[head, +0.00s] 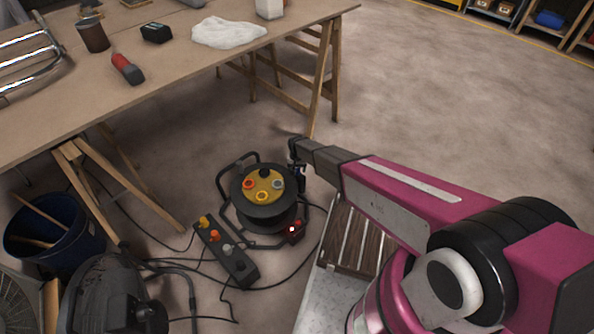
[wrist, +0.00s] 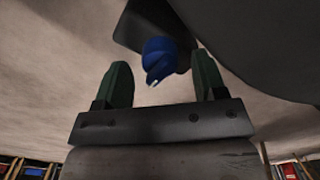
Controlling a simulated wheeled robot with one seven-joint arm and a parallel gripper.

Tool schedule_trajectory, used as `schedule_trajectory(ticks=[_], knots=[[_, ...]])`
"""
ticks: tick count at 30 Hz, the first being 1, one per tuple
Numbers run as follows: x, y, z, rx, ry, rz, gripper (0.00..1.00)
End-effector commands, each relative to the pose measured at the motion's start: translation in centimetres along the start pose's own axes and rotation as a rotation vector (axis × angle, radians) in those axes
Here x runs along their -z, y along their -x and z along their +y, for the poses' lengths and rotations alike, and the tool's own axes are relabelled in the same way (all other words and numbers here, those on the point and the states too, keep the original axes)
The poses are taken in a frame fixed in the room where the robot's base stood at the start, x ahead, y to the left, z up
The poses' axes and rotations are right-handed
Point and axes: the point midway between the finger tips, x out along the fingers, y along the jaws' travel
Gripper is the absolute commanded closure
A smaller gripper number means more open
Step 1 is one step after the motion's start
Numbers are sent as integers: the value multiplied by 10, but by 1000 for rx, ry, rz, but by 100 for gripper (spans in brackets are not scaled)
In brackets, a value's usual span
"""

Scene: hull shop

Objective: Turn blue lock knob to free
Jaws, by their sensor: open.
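The blue lock knob (wrist: 158,52) shows in the wrist view on a dark plate (wrist: 138,22). It has a pointed end with a small pale mark, aimed down and slightly left in the picture. My gripper (wrist: 162,66) is open, one dark green finger on each side of the knob, with a visible gap on both sides. I cannot tell how deep the knob lies between them. In the head view my gripper (head: 297,158) is at the right side of the black cable reel (head: 262,214). The knob cannot be made out there.
The reel stands on the floor with coloured sockets on its face. A power strip (head: 226,252) and loose cables lie to its left. A wooden table (head: 180,75) stands behind, a blue bucket (head: 55,235) at the left. The floor at right is clear.

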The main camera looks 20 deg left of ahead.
Motion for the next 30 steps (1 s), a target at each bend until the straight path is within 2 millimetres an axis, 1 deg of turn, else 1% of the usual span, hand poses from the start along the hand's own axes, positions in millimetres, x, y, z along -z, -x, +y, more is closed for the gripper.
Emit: schedule_trajectory(ticks=[1,5,12,15,19,30], knots=[[-1,8,0,0,0,1,36],[-1,30,0,1,0,2,36],[-2,75,1,0,0,1,36],[-1,88,0,0,0,1,36],[0,95,0,0,0,0,36],[-1,95,0,0,0,0,35]])
